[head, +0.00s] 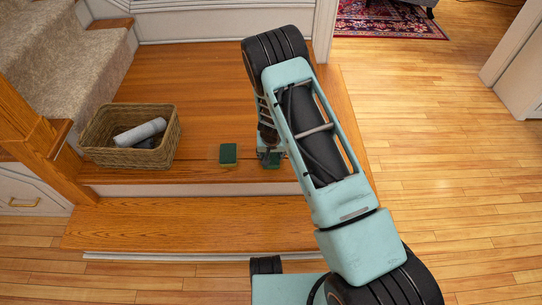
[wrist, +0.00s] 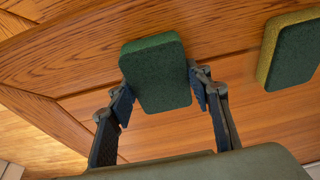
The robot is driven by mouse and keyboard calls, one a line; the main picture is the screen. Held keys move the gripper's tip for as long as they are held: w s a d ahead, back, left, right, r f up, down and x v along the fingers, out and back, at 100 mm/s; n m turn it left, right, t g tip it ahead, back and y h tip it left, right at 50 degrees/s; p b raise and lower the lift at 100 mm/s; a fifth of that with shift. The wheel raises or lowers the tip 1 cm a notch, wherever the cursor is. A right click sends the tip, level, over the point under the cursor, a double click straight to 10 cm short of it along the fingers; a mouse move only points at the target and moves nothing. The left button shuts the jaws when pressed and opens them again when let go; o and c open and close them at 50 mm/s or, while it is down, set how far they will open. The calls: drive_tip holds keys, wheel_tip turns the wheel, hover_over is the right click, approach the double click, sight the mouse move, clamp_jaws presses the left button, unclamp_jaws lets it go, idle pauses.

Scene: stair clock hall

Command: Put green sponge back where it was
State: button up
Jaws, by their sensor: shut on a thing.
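A green sponge (wrist: 157,73) is between the two fingertips of my gripper (wrist: 160,88) in the wrist view. The fingers press on its two sides. In the head view my gripper (head: 270,154) is low over the front of the wooden landing, and a bit of the held sponge (head: 272,163) shows under it, largely hidden. I cannot tell whether it touches the wood. A second sponge, green with a yellow layer (head: 228,154), lies on the landing just left of my gripper. It also shows at the right edge of the wrist view (wrist: 290,50), apart from the held one.
A wicker basket (head: 170,147) with a grey-white roll (head: 139,132) in it stands on the landing at left. A wooden post (head: 40,150) and carpeted stairs (head: 65,55) are further left. A lower step (head: 190,225) lies in front. The landing behind is clear.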

drive_tip(key=o, duration=1)
drive_tip(key=p+v, duration=0.3)
drive_tip(key=v, duration=0.9)
drive_tip(key=shift+r, duration=0.1)
drive_tip(key=shift+w+r, duration=0.1)
